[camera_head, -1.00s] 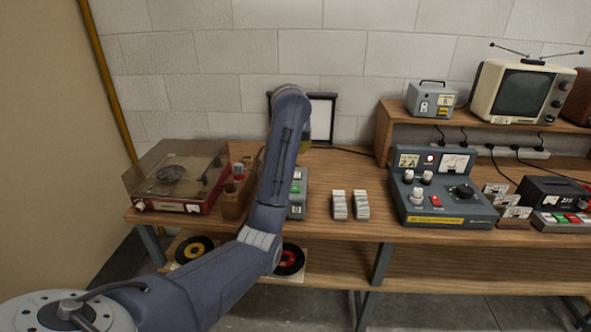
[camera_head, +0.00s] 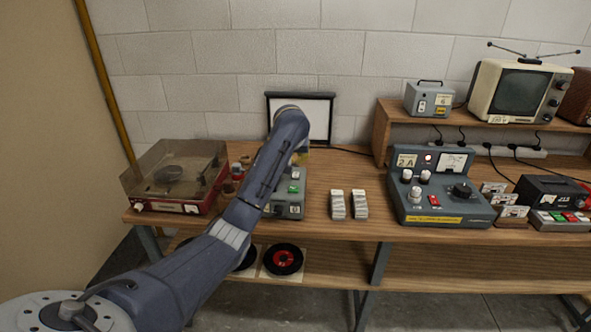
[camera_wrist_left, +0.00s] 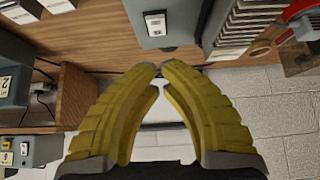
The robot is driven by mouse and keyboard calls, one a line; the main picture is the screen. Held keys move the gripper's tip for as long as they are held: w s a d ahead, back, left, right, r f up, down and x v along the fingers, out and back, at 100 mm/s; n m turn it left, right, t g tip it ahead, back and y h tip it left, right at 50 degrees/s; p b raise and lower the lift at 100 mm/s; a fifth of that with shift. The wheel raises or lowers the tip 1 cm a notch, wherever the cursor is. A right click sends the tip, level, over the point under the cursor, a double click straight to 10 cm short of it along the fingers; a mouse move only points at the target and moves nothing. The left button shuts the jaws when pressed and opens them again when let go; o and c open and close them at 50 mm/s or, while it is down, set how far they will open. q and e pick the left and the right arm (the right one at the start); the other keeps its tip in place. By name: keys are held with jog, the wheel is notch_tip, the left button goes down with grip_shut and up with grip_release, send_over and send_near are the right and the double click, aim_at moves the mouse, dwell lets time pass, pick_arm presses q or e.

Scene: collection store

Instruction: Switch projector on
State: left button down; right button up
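A grey box (camera_head: 290,207) with a green button stands on the bench below the framed white screen, partly hidden by my left arm; it looks like the projector. In the left wrist view a grey-blue housing (camera_wrist_left: 180,12) with a small black-and-white switch plate (camera_wrist_left: 155,24) lies just beyond the fingertips; I take it for the same device. My left gripper (camera_wrist_left: 160,68) has its yellow fingertips nearly together, with nothing between them. It is apart from the housing. In the head view a bit of its yellow shows behind the arm. My right gripper is not in view.
A record player (camera_head: 175,190) stands on the left. Two small white stacks (camera_head: 348,204) and a grey control panel (camera_head: 440,207) marked 2A stand to the right. A raised shelf (camera_head: 392,137) holds a television (camera_head: 520,90). Bare bench lies around the white stacks.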

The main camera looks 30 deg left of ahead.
aim_at(296, 173)
pick_arm(q)
jog(key=f, duration=0.3)
jog(key=shift+w+a+f, duration=0.1)
jog(key=shift+w+a, duration=0.1)
jog(key=shift+d+f, duration=0.1)
jog(key=shift+f, duration=0.8)
jog(key=shift+d, duration=0.1)
